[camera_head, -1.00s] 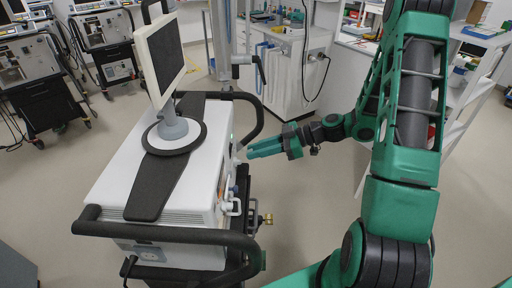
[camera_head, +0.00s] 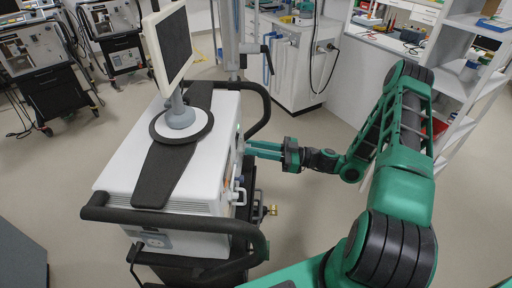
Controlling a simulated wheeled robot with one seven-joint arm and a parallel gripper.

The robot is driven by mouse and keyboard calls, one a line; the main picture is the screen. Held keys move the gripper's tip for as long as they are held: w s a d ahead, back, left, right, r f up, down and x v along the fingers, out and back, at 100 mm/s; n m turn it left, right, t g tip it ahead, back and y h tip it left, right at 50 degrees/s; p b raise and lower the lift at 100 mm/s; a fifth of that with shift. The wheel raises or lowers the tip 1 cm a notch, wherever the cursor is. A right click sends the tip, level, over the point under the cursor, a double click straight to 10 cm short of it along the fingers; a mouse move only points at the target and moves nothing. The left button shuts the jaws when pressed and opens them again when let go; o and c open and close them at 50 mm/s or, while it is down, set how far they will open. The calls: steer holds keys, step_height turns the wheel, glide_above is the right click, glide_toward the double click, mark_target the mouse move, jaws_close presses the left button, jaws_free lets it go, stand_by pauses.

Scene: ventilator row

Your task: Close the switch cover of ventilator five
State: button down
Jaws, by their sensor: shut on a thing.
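The near ventilator (camera_head: 185,165) is a white box on a dark cart, with a monitor (camera_head: 170,45) on a round black-rimmed stand on top. Its right side panel faces my gripper and shows only edge-on. My gripper (camera_head: 248,150), with green fingers, reaches in from the right, level, with its tips at that side panel. It is shut on a small part there, which looks to be the switch cover; the fingers and the viewing angle hide it. I cannot see how far the cover is swung.
White fittings (camera_head: 238,192) and a brass connector (camera_head: 267,210) stick out below my fingers. Black handle bars (camera_head: 170,226) frame the ventilator. Other ventilators (camera_head: 45,80) stand at the back left.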

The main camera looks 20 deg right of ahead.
steer(key=shift+a+f, duration=0.15)
steer(key=shift+f, duration=0.15)
stand_by(0.4)
steer(key=c, duration=1.5)
jaws_free()
steer(key=shift+r+y, duration=0.1)
steer(key=shift+y, duration=0.2)
steer(key=v, duration=1)
steer(key=shift+d, duration=0.4)
